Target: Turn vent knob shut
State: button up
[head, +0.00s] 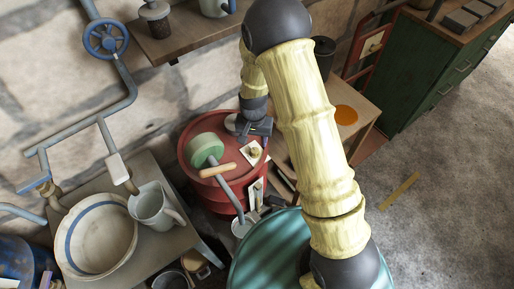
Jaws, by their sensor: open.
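A small brass-coloured knob (255,153) sits on a pale square plate on top of the red drum (190,172); it looks like the vent knob. I cannot tell how far it is turned. My gripper (257,131) is dark and hangs over the drum's top, just above the knob in the picture. It is open, and I see nothing between its fingers. I cannot tell its height over the knob. My yellow arm covers part of the scene to the right of the drum.
A green wheel (205,149) and a wooden handle (218,170) are left of the knob. A teal drum (250,264) stands in front. A table at left holds a basin (97,238) and a jug (154,206). A blue valve wheel (106,39) is on the wall pipe. Floor at right is mostly clear.

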aim_at(255, 150)
notch_tip(255, 150, down, 6)
jog(key=shift+f, duration=0.1)
dwell(0.4)
jog(key=c, duration=1)
